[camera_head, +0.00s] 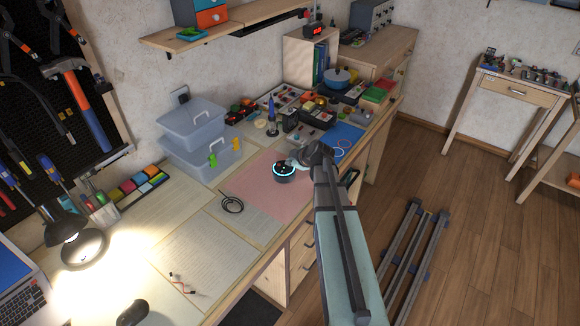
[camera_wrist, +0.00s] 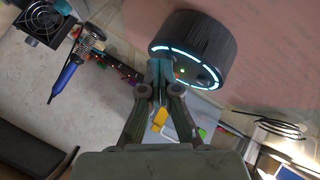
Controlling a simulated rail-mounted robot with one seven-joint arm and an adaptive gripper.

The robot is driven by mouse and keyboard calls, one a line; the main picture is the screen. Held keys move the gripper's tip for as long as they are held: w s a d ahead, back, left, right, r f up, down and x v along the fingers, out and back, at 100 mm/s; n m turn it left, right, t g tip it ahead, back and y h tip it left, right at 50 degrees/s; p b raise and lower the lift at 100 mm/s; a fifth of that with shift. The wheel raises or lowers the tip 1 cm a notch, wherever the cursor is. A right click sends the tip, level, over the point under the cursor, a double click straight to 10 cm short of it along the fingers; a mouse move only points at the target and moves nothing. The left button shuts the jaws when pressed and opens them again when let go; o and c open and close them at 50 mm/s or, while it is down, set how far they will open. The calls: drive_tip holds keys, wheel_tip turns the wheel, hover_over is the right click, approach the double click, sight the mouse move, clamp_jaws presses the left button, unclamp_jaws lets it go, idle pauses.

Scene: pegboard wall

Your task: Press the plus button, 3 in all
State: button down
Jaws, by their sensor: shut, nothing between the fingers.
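A round black device (camera_head: 284,171) with a glowing cyan ring stands on the pink mat (camera_head: 250,193). In the wrist view the device (camera_wrist: 205,50) shows its ringed face and ribbed dark side, with a small green light on the face. I cannot make out a plus sign on it; my fingers cover part of the face. My gripper (camera_wrist: 163,66) is shut and empty, its tips at the edge of the ringed face. I cannot tell whether they touch it. In the head view my gripper (camera_head: 293,162) is just above and right of the device, partly hidden by my arm.
A coiled black cable (camera_head: 232,204) lies on the paper left of the mat. A soldering iron in its stand (camera_head: 272,117) and clear plastic bins (camera_head: 195,140) stand behind. A blue sheet (camera_head: 341,140) lies to the right.

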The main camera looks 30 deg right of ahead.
drive_tip(key=shift+r, duration=0.7)
drive_tip(key=shift+r, duration=0.15)
drive_tip(key=shift+r+p, duration=0.45)
drive_tip(key=shift+r, duration=1.95)
